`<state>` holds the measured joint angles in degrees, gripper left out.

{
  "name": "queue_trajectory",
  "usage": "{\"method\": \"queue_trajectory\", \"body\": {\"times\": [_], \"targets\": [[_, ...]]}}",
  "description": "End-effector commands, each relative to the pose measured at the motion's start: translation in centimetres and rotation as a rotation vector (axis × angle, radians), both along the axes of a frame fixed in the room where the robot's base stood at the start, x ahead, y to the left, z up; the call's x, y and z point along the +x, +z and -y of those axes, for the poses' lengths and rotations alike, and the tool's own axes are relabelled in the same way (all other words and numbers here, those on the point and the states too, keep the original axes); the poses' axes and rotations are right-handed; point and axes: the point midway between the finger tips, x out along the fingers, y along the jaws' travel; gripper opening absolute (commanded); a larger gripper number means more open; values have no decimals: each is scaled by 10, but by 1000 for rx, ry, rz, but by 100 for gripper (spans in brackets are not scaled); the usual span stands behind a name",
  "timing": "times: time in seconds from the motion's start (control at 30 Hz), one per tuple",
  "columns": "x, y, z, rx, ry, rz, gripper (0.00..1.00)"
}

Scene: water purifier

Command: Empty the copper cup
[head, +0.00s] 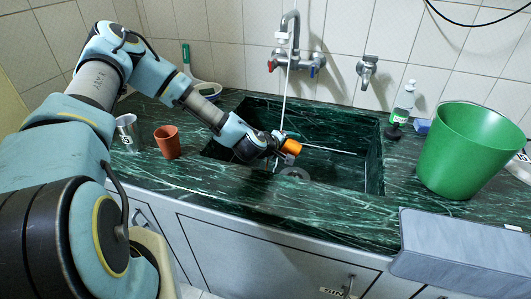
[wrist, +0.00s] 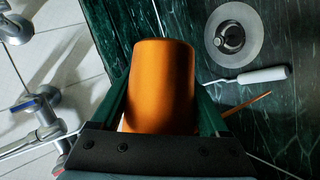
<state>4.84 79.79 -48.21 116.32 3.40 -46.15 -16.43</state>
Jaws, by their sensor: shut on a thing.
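The copper cup (head: 291,147) is held on its side by my gripper (head: 280,145) over the sink (head: 330,165) in the head view. In the wrist view the orange-brown cup (wrist: 162,80) fills the space between the two dark fingers, which press on its sides. The cup's mouth and inside are hidden, so I cannot tell what is in it. A thin white stream or rod runs down from the tap (head: 290,40) close beside the cup.
A metal cup (head: 128,134) and a terracotta cup (head: 167,142) stand left of the sink. A green bucket (head: 462,150), a soap bottle (head: 404,100) and a grey box (head: 455,255) are to the right. A drain (wrist: 233,36) and a white-handled tool (wrist: 262,76) lie below the gripper.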

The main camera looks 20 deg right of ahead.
Motion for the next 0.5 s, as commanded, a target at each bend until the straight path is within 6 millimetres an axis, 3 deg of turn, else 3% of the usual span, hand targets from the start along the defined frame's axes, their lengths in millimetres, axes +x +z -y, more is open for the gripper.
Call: {"method": "queue_trajectory", "body": {"times": [0.5], "targets": [[0, -4, 0, -42, 0, -40, 10]]}}
